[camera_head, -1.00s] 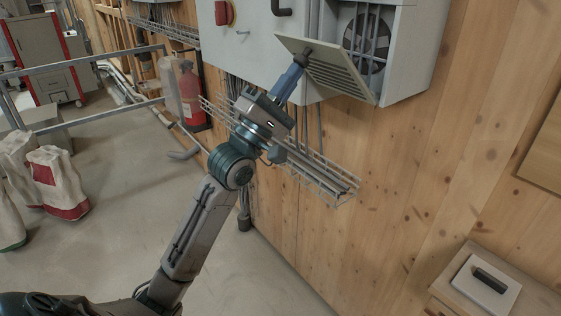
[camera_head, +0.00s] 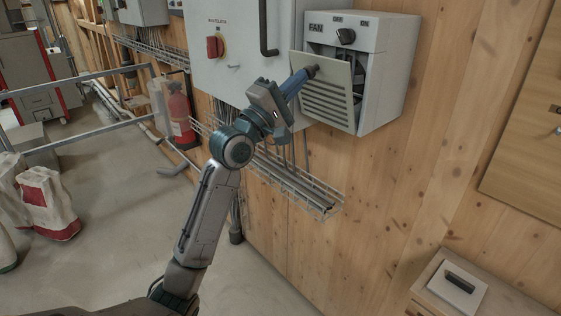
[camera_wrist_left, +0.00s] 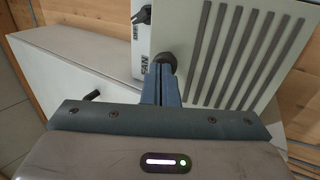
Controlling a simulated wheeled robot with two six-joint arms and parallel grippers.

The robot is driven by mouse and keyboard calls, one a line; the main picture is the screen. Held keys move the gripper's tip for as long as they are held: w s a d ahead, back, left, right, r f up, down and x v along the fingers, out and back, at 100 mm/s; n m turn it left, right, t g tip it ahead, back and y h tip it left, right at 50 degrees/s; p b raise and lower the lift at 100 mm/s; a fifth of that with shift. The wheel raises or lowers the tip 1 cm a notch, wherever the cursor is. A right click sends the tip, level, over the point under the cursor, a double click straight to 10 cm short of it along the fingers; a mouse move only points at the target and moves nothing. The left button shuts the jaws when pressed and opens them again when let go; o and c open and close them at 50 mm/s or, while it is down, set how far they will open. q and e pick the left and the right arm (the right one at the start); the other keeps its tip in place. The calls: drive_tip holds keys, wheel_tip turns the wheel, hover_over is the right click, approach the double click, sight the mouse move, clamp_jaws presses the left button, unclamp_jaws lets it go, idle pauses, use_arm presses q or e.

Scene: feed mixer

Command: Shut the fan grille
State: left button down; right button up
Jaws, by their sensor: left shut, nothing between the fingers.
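The fan grille (camera_head: 327,98) is a pale slatted panel on the front of the fan box (camera_head: 385,75). It stands partly open, tilted out from the box, with a dark gap at its right side. My left gripper (camera_head: 308,73) is shut and empty, with its tips at the knob near the grille's top edge. In the left wrist view the blue fingers reach the dark round knob (camera_wrist_left: 166,62) beside the grille slats (camera_wrist_left: 235,50); whether they press on it I cannot tell. My right gripper is not in view.
A grey cabinet with a red isolator switch (camera_head: 214,46) stands left of the fan box. A wire cable tray (camera_head: 295,185) runs below. A fan dial (camera_head: 346,36) sits above the grille.

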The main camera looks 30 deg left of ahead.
sight(312, 67)
use_arm(q)
drive_tip(key=shift+r+p+x, duration=0.25)
drive_tip(key=shift+p+x, duration=0.55)
drive_tip(key=shift+x, duration=1.95)
drive_tip(key=shift+s, duration=0.15)
